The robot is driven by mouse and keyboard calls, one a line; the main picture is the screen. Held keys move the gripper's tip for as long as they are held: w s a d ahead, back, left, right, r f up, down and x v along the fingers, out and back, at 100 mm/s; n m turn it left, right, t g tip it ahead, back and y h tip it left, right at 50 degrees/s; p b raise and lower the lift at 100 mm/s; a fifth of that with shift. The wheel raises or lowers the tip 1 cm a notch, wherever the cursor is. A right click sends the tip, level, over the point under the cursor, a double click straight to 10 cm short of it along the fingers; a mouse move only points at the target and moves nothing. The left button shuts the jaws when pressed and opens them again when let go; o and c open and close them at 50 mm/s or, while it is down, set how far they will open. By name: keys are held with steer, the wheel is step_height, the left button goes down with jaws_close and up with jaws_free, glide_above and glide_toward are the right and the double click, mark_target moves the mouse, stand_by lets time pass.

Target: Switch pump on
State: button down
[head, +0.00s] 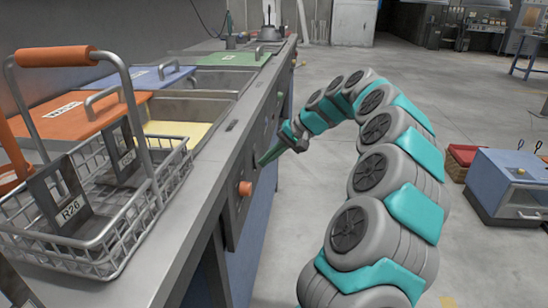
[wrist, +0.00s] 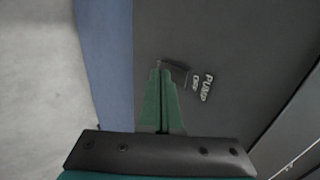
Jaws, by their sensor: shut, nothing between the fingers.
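The pump switch (wrist: 175,67) shows in the wrist view as a small dark tab on the grey front panel, partly hidden by my fingertips. Beside it on the right is the label PUMP (wrist: 208,88), with a smaller word that seems to read OFF. My gripper (wrist: 160,72) is shut and empty, its green fingers together with their tips at the switch. I cannot tell whether they touch it. In the head view my gripper (head: 263,162) reaches left to the bench's front panel, and the switch cannot be made out.
An orange knob (head: 245,188) sticks out of the panel nearer to me. A wire basket (head: 110,225) labelled R26 stands on the bench top, by tanks with coloured lids. A blue cabinet (head: 508,182) stands at the right. The floor between is clear.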

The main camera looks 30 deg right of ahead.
steer(key=shift+a, duration=0.15)
stand_by(0.4)
steer(key=shift+w, duration=0.1)
steer(key=shift+r, duration=0.8)
